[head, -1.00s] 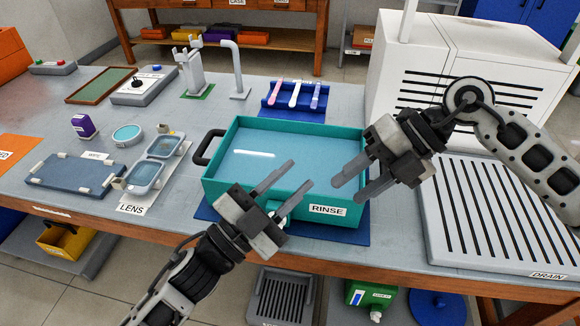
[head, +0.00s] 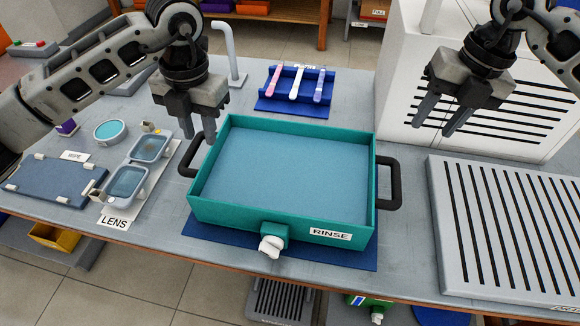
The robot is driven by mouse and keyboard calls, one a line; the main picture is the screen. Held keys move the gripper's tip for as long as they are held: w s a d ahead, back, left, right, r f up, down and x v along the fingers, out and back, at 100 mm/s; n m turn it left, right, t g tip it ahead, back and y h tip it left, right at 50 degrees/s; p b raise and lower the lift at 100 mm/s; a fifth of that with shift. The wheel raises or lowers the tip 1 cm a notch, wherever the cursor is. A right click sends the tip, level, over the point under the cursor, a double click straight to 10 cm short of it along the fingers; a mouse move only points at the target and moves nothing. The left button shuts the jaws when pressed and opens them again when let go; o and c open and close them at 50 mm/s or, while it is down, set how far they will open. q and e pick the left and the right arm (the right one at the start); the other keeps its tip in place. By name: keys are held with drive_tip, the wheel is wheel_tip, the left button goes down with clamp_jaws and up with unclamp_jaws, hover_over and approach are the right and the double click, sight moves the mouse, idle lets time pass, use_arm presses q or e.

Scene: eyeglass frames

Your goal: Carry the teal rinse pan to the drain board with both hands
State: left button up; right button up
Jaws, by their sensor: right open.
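The teal rinse pan (head: 290,231) rests level on a blue mat (head: 215,250), with bluish water inside and a white-knobbed drain tap (head: 271,245) on its front. Its black left handle (head: 184,165) is partly visible below my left gripper (head: 202,130). That gripper points down, open and empty, above the handle. The black right handle (head: 391,184) is free. My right gripper (head: 438,122) is open and empty, raised to the upper right of that handle. The grey slatted drain board (head: 437,215) lies to the right of the pan.
Lens trays (head: 127,183) and a dark blue pad (head: 50,180) lie left of the pan. A blue rack (head: 262,103) with coloured strips is behind it. A white louvred cabinet (head: 560,125) stands behind the drain board. A narrow bare strip separates pan and board.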

sight(186, 159)
use_arm(q)
drive_tip(key=shift+n+y, duration=0.4)
drive_tip(key=shift+y, duration=0.4)
drive_tip(key=a+r, duration=0.1)
drive_tip(key=w+a+r, duration=0.1)
drive_tip(key=a, duration=0.1)
drive_tip(key=shift+w+a+r, duration=0.15)
drive_tip(key=shift+w+a, duration=0.05)
use_arm(e)
drive_tip(key=shift+w+r, duration=0.1)
drive_tip(key=shift+w, duration=0.05)
use_arm(q)
drive_tip(key=shift+t, duration=0.3)
drive_tip(key=x, duration=1.6)
drive_tip(key=shift+s+d, duration=0.1)
use_arm(e)
drive_tip(key=a+f, duration=0.1)
drive_tip(key=f, duration=0.4)
drive_tip(key=a+f, duration=0.1)
drive_tip(key=f, duration=0.9)
drive_tip(key=shift+w+a+f, duration=0.15)
drive_tip(key=shift+a+f, duration=0.2)
drive_tip(key=shift+a, duration=0.05)
use_arm(q)
clamp_jaws()
use_arm(e)
drive_tip(key=c, duration=0.7)
clamp_jaws()
drive_tip(key=shift+r, duration=0.1)
